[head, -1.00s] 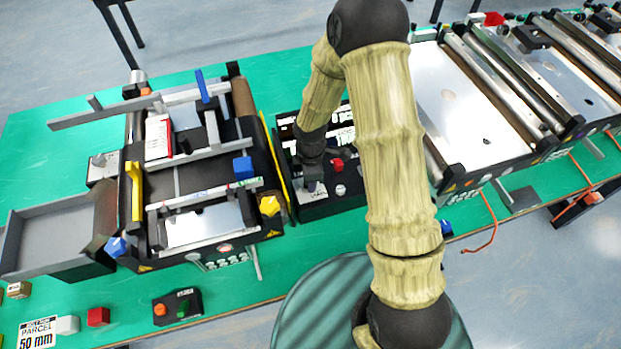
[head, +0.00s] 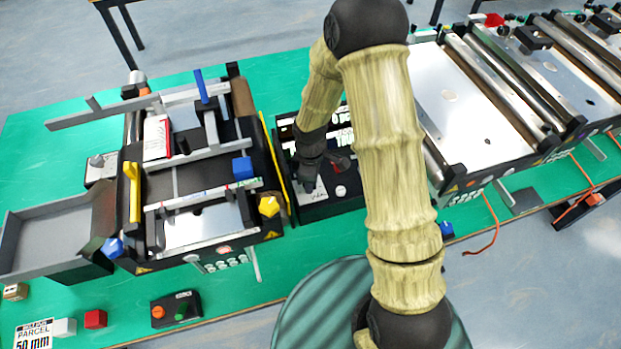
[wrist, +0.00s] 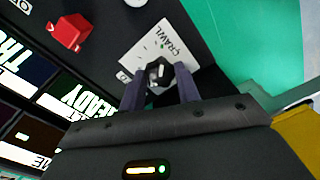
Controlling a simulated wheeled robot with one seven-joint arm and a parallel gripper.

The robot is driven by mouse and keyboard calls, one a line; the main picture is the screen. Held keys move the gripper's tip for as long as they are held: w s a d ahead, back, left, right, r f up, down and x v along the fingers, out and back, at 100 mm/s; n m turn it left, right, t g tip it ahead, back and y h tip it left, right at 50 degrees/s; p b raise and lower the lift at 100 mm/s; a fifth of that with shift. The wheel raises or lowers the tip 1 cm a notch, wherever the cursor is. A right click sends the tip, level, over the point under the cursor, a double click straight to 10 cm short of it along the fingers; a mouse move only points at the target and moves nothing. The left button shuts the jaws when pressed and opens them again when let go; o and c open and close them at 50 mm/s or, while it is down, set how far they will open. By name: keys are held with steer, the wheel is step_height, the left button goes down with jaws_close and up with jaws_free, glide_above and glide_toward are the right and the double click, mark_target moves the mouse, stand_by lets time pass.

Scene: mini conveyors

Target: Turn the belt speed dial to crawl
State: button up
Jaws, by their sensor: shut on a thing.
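The belt speed dial (wrist: 157,75) is a small dark knob with a pale mark, on a white plate (wrist: 140,55) labelled "CRAWL" in the wrist view. My gripper (wrist: 160,82) is shut on the dial, one finger on each side of it. In the head view my gripper (head: 308,182) reaches down onto the white plate at the left part of the black control panel (head: 335,207). The dial itself is hidden there behind the fingers. I cannot tell exactly which mark the dial points at.
A red knob (wrist: 70,32) and a white round button sit on the same panel, beside lit word displays (wrist: 75,100). The small conveyor with a yellow-edged side (head: 135,192) stands close on the left. A larger roller conveyor (head: 460,110) stands on the right.

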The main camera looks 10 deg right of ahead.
steer(key=o, duration=1)
steer(key=shift+c, duration=0.2)
step_height(320, 180, up, 18)
steer(key=shift+f+b, duration=0.25)
steer(key=shift+b, duration=0.2)
steer(key=shift+d, duration=0.1)
steer(key=s+d+m+t, duration=0.2)
steer(key=s+d+m, duration=0.7)
steer(key=m, duration=0.5)
steer(key=shift+s+d+m+t, duration=0.3)
steer(key=shift+s+m, duration=0.1)
steer(key=shift+s, duration=0.8)
steer(key=shift+f, duration=0.1)
